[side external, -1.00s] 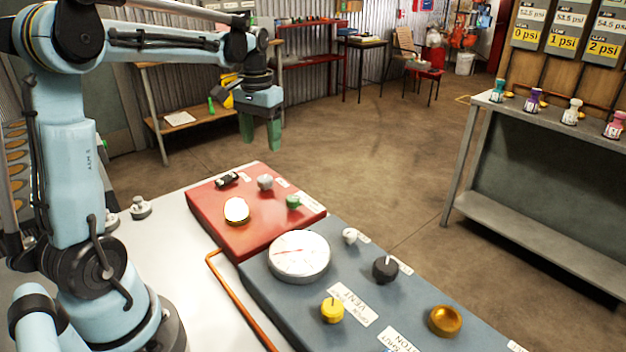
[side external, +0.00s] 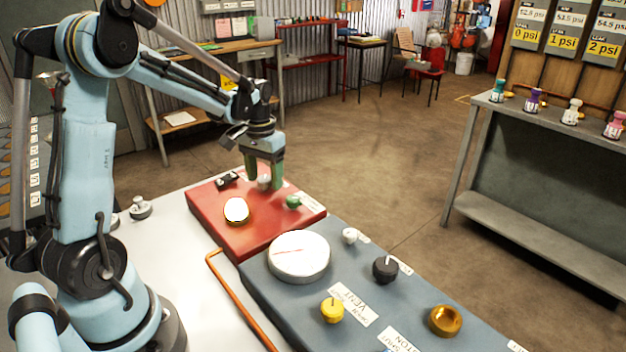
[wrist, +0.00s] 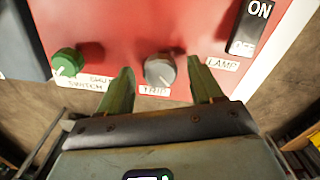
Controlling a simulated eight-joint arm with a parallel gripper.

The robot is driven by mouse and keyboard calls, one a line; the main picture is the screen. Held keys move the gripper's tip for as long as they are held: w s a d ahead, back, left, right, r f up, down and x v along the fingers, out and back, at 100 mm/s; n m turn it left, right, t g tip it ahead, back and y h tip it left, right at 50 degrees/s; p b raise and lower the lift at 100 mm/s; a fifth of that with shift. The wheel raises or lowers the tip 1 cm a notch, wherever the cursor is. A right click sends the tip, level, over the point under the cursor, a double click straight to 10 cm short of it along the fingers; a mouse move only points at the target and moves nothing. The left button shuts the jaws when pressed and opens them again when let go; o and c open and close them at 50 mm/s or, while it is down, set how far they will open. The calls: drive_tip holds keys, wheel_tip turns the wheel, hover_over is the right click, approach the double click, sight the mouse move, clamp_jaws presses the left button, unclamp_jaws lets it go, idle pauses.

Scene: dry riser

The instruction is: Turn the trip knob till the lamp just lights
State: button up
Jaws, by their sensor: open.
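The trip knob (wrist: 159,70) is grey with a white pointer line and sits on the red panel (wrist: 130,22) above a TRIP label. In the side view the knob (side external: 264,182) shows between my fingers. My gripper (side external: 264,186) is open, its green fingers lowered to either side of the knob. In the wrist view there is a gap between the knob and each finger; contact is not visible. The lamp (side external: 236,210) is a bright white dome with a gold rim on the red panel; I cannot tell for sure whether it is lit.
A green knob (wrist: 67,62) stands beside the trip knob, and a black ON/OFF switch (wrist: 250,27) is on the other side. A blue-grey panel with a round gauge (side external: 299,257), a yellow knob (side external: 332,310) and a black knob (side external: 385,269) adjoins the red panel.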

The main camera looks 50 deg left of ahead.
sight(265, 178)
drive_tip(key=shift+c, duration=0.5)
drive_tip(key=c, duration=1)
drive_tip(key=shift+n, duration=1.1)
drive_tip(key=o, duration=1.1)
wheel_tip(265, 178, up, 12)
